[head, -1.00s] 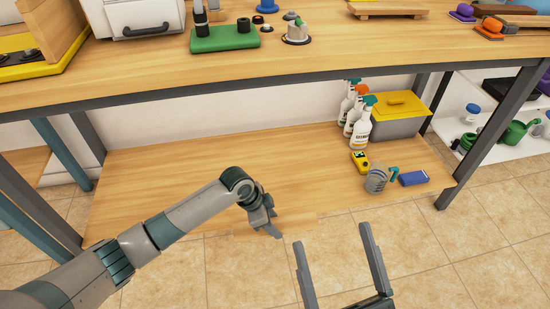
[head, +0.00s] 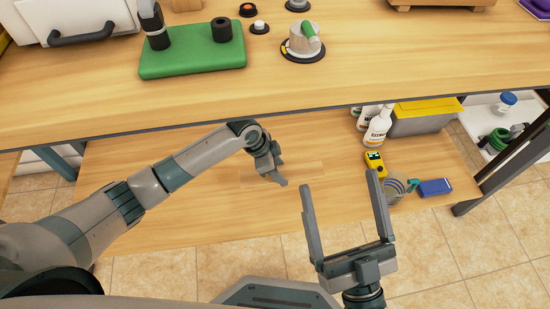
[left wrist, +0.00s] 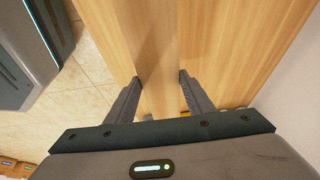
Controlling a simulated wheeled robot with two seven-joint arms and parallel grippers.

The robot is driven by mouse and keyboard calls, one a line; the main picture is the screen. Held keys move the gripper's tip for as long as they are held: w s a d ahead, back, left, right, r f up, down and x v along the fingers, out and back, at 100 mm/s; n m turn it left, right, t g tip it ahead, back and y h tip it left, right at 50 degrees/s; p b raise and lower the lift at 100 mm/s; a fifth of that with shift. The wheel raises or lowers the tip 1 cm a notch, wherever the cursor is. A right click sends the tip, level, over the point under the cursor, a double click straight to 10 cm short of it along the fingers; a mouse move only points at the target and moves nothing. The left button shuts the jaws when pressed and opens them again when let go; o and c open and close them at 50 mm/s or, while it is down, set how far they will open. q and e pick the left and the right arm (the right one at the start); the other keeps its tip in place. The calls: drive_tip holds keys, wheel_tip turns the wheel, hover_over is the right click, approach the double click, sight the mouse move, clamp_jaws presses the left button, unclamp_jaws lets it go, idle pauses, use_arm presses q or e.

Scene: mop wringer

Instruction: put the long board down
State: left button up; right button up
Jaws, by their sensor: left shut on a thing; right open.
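The long board (head: 302,170) is a pale wooden strip, close in colour to the lower shelf (head: 190,210) behind it. My left gripper (head: 277,179) is shut on it; in the head view the board shows on both sides of the fingers, over the shelf. In the left wrist view the board (left wrist: 157,50) runs between the two fingers (left wrist: 158,82) and away from me. I cannot tell whether it touches the shelf or hangs above it. My right gripper (head: 340,180) is open and empty, in front of the shelf's front edge.
The worktop (head: 300,90) overhangs the shelf, close above my left arm. On the shelf's right stand spray bottles (head: 377,128), a grey bin with yellow lid (head: 425,118), a yellow meter (head: 375,163), a striped mug (head: 394,192) and a blue block (head: 435,187). The shelf's left is clear.

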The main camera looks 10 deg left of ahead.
use_arm(q)
drive_tip(key=shift+w, duration=0.1)
idle(0.3)
drive_tip(key=s+a+f, duration=0.2)
drive_tip(key=a, duration=0.1)
drive_tip(key=s+a+f+b, duration=0.1)
drive_tip(key=s+a+f, duration=0.1)
drive_tip(key=a, duration=0.1)
drive_tip(key=s+a+f+b, duration=0.1)
drive_tip(key=s+a+f, duration=0.1)
drive_tip(key=shift+s+a+f, duration=0.2)
drive_tip(key=shift+a+f, duration=0.1)
drive_tip(key=shift+a, duration=0.1)
drive_tip(key=shift+s+a+f, duration=0.15)
drive_tip(key=shift+s+a, duration=0.1)
drive_tip(key=shift+a, duration=0.1)
use_arm(e)
wheel_tip(320, 180, up, 5)
drive_tip(key=d+t, duration=0.2)
drive_tip(key=t, duration=0.1)
drive_tip(key=shift+w+d+r+t, duration=0.2)
drive_tip(key=shift+w+d+t, duration=0.05)
drive_tip(key=shift+d+t, duration=0.15)
use_arm(q)
drive_tip(key=shift+f, duration=0.1)
use_arm(e)
drive_tip(key=shift+f, duration=0.15)
